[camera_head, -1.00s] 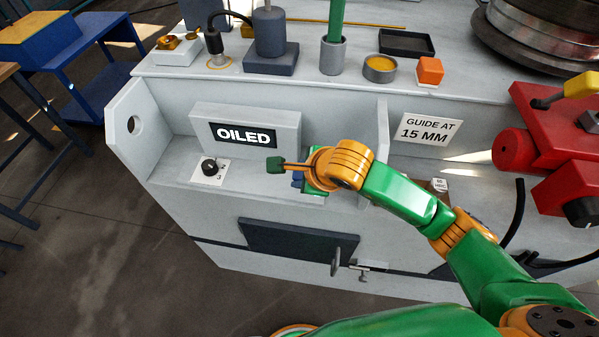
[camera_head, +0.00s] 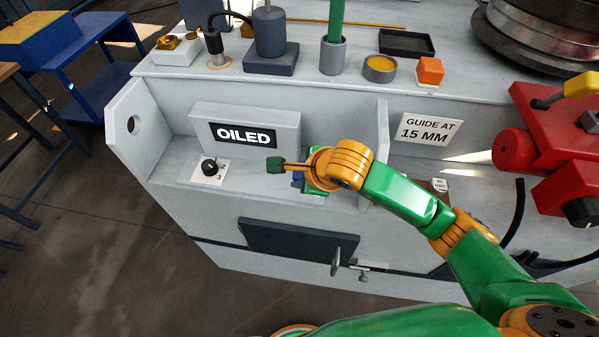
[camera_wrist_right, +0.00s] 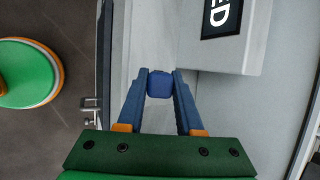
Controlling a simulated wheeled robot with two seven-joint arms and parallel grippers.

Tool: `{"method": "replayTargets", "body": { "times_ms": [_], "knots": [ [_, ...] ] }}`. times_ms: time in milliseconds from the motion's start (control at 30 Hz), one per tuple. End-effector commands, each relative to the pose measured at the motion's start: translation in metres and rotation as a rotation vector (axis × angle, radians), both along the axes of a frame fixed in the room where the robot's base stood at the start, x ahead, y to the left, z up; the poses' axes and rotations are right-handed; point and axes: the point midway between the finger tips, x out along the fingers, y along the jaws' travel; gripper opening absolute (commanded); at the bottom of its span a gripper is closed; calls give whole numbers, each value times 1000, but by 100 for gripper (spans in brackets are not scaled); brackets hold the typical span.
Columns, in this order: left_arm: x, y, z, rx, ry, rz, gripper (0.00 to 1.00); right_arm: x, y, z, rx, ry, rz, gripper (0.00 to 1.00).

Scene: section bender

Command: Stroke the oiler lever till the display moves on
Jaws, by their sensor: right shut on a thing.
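The display (camera_head: 243,136) is a dark panel on a grey housing and reads OILED. My right gripper (camera_head: 298,181) is low over the machine's front ledge, right of the display, its fingers mostly hidden by my wrist. In the right wrist view, its two blue fingers (camera_wrist_right: 160,88) are shut on a small blue knob (camera_wrist_right: 160,84), which seems to be the oiler lever's handle. The rest of the lever is hidden. The display housing also shows at the top of the right wrist view (camera_wrist_right: 222,45). My left gripper is not in view.
A black selector knob (camera_head: 209,167) is on the ledge left of my gripper. An upright divider (camera_head: 383,140) stands right of it, with a GUIDE AT 15 MM sign (camera_head: 425,128) beyond. A small crank (camera_head: 337,262) sticks out below. Red machine parts (camera_head: 560,140) are at the right.

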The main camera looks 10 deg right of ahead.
Motion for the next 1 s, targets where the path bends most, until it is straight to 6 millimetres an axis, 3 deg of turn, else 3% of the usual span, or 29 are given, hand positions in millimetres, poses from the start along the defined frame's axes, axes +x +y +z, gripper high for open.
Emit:
{"method": "replayTargets", "body": {
  "times_ms": [367,1000],
  "knots": [
    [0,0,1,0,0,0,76,8,-3,5,26,77,-3,0],
    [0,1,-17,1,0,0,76,49,-16,11,160,485,-2,0]
  ]
}}
